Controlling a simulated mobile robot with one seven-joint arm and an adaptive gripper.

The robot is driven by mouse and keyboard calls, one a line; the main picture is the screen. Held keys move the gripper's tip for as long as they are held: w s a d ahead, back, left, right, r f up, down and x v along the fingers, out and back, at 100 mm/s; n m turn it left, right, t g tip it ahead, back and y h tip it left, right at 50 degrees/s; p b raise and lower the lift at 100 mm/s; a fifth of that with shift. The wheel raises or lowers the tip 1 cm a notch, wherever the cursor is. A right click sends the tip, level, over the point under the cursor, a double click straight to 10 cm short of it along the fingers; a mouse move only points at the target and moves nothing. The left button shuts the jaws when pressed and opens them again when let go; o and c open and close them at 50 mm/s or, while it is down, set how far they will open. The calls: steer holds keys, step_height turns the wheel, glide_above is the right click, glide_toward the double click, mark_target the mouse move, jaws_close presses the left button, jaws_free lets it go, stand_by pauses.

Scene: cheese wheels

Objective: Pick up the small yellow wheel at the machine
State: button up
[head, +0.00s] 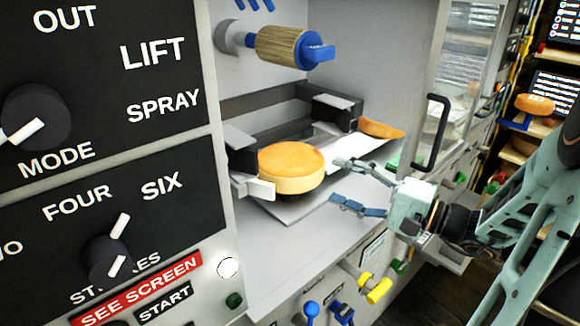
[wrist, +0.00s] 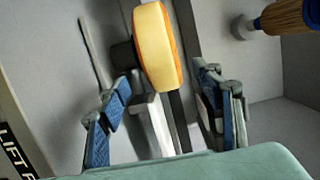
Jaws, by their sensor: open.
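A small cheese wheel (head: 291,171) with an orange top and yellow side sits in the machine's bay, on a grey plate by a clamp-like block. My gripper (head: 349,184) is open and empty to the right of the wheel, its fingers pointing toward it with a gap between. In the wrist view the wheel (wrist: 157,48) appears edge-on, in line with the space between my blue-padded fingers (wrist: 163,95). I cannot tell its exact distance from the fingertips there.
Another orange piece (head: 381,129) lies behind on a white strip. A wooden roller with a blue tip (head: 290,47) juts out above the bay. A black door handle (head: 433,132) stands to the right. The control panel (head: 100,210) borders the left.

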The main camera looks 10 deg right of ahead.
mark_target(321, 176)
steer(key=x, duration=0.5)
steer(key=shift+a, duration=0.45)
steer(key=shift+s, duration=0.1)
steer(key=shift+c, duration=0.4)
jaws_close()
steer(key=shift+r, duration=0.2)
